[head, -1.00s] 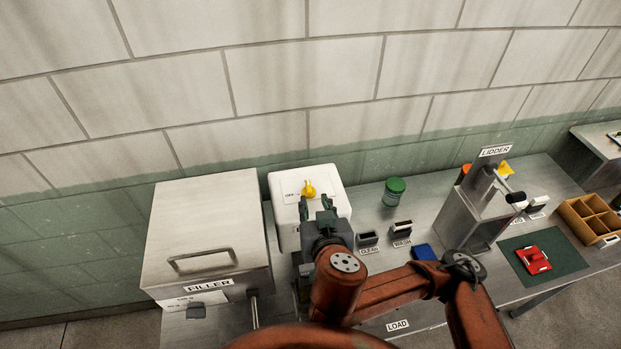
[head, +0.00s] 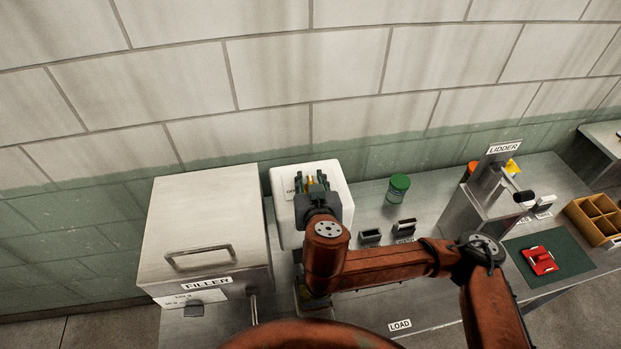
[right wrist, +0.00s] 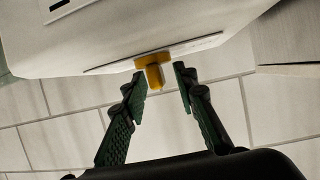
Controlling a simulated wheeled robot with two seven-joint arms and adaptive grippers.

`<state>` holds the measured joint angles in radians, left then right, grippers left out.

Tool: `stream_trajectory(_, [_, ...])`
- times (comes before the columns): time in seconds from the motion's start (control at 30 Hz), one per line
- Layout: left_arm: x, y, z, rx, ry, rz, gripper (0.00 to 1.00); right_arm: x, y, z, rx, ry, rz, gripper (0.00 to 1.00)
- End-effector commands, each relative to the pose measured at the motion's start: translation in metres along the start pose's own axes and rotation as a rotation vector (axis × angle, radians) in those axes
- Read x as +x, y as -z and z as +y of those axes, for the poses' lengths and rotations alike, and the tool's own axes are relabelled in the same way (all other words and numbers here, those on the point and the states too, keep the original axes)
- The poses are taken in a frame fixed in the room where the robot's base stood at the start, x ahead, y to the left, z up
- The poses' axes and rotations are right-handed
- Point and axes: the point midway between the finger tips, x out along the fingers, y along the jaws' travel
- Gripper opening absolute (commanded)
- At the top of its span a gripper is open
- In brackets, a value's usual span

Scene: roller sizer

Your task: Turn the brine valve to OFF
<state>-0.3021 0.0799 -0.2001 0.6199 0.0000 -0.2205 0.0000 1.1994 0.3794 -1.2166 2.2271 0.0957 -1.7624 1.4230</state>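The brine valve is a yellow knob (right wrist: 153,68) on the face of a white box (head: 341,185); in the head view it is mostly hidden between my right gripper's fingers. My right gripper (head: 313,182) is at the box face. In the right wrist view its two green fingers (right wrist: 160,88) are open, one on each side of the knob, with gaps left and right. The knob's tip lies near the fingertips. The OFF lettering on the label is largely covered by the gripper. My left gripper is not in view.
The grey filler box (head: 205,225) stands close left of the white box. A green-lidded jar (head: 398,190) and black holders stand to the right. The lidder (head: 490,195), a green mat with a red part (head: 540,260) and a wooden tray (head: 597,220) are farther right.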

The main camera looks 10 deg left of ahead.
Motion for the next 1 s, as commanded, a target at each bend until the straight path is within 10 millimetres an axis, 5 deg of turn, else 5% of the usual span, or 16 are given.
stream_trajectory(0.13, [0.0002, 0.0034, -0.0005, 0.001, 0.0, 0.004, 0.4, -0.0001, -0.0002, 0.0, 0.0, 0.0, 0.0, 0.25])
stream_trajectory(0.5, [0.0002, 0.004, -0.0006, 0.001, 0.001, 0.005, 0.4, -0.0003, -0.0003, -0.0002, 0.0, 0.0, 0.0, 0.0])
stream_trajectory(1.0, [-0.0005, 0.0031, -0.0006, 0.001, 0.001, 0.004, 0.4, -0.0002, -0.0008, 0.0004, -0.009, 0.027, -0.002, 0.0])
